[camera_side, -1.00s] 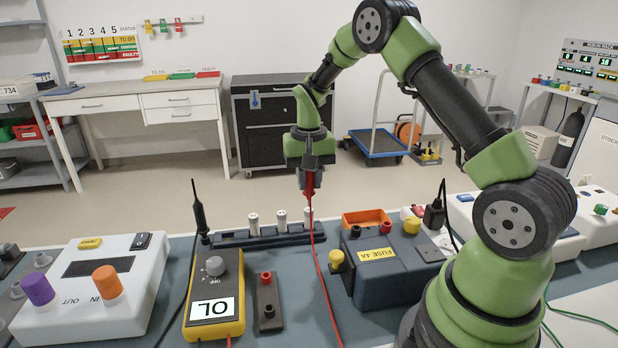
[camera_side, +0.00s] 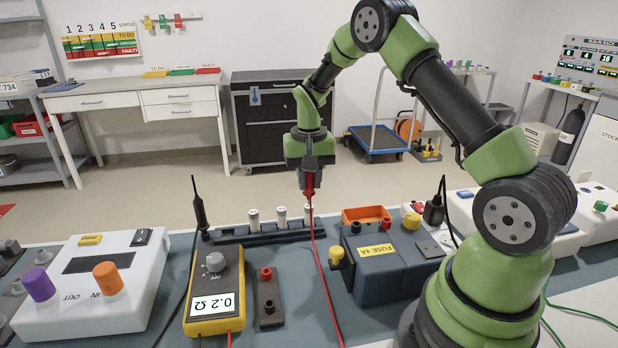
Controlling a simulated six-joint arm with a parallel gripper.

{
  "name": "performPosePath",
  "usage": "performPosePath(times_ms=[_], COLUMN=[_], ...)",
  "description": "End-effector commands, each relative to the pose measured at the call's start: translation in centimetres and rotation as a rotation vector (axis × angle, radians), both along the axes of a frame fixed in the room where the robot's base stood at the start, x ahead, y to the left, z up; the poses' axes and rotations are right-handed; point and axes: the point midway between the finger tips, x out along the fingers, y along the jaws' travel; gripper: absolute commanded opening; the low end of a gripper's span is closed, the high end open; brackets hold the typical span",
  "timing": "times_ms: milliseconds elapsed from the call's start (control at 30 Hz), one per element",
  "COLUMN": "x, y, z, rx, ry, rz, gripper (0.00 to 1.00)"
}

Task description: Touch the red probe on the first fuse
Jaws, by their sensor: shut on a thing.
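My gripper (camera_side: 309,172) is shut on the red probe (camera_side: 310,185), which points down with its red lead trailing to the front of the bench. The probe tip is at or just above the rightmost of three white fuses; contact is too small to tell. The fuses, left (camera_side: 254,223), middle (camera_side: 282,217) and right (camera_side: 308,214), stand upright in a dark rack (camera_side: 236,238). The yellow multimeter (camera_side: 216,285) stands in front of the rack and reads 0.2 Ω. The black probe (camera_side: 199,210) stands upright at the rack's left end.
A white box with purple and orange knobs (camera_side: 100,290) lies at the left. A small block with red and black sockets (camera_side: 268,296) is beside the meter. A blue-grey box labelled FUSE 4A (camera_side: 385,275) and an orange tray (camera_side: 366,215) are right of the rack.

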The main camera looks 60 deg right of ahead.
Motion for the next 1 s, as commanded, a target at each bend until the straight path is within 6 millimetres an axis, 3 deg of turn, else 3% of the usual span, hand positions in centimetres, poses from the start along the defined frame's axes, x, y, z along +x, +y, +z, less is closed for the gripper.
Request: performPosePath(times_ms=[167,1000], x=[0.0,0.0], y=[0.0,0.0], z=[0.4,6.9], rx=[-0.001,-0.001], ry=[-0.002,-0.002], rz=[0.000,0.000], gripper=[0.00,0.00])
